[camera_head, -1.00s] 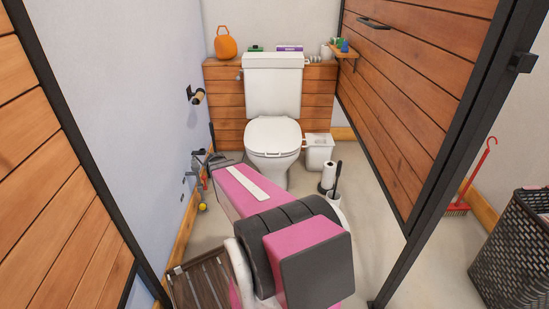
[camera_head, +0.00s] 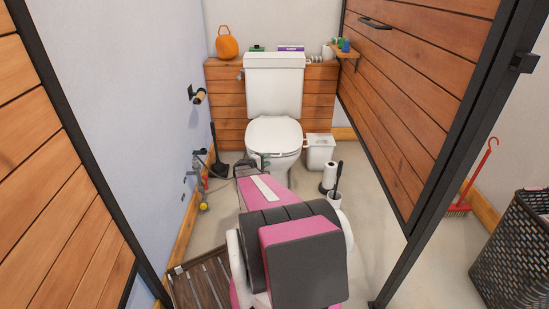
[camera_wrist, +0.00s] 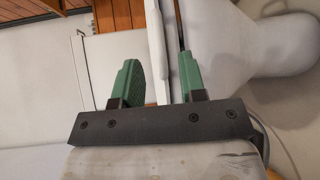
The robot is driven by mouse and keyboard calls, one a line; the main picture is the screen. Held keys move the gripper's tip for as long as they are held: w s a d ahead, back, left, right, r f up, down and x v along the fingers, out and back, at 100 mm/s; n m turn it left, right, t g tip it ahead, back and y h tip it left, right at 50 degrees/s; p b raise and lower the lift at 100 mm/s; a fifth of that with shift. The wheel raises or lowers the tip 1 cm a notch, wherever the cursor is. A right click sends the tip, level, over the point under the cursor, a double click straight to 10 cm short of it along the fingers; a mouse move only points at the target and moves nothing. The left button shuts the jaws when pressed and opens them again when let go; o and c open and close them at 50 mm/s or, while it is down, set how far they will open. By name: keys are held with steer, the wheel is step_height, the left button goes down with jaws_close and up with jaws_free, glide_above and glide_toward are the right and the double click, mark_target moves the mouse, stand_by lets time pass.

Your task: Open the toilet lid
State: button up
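The white toilet (camera_head: 273,90) stands against the back wall, with its lid (camera_head: 273,131) down over the bowl. My gripper (camera_head: 259,160) is at the front edge of the lid, low and partly hidden by my arm. In the wrist view my gripper (camera_wrist: 159,75) has its two green fingers apart. The thin white edge of the lid (camera_wrist: 156,45) lies between them, turned upright in this picture. The bowl (camera_wrist: 225,50) is on the right, behind the right finger. I cannot tell whether either finger touches the lid.
A white bin (camera_head: 319,152) stands right of the toilet, with a paper roll holder (camera_head: 329,178) and toilet brush (camera_head: 335,190) in front. Pipe fittings (camera_head: 201,180) stick out at the left wall. A wooden stall panel (camera_head: 420,90) bounds the right side.

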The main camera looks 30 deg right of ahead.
mark_target(273, 156)
steer(key=x, duration=0.6)
steer(key=shift+w+d, duration=0.1)
steer(key=shift+d, duration=0.1)
jaws_close()
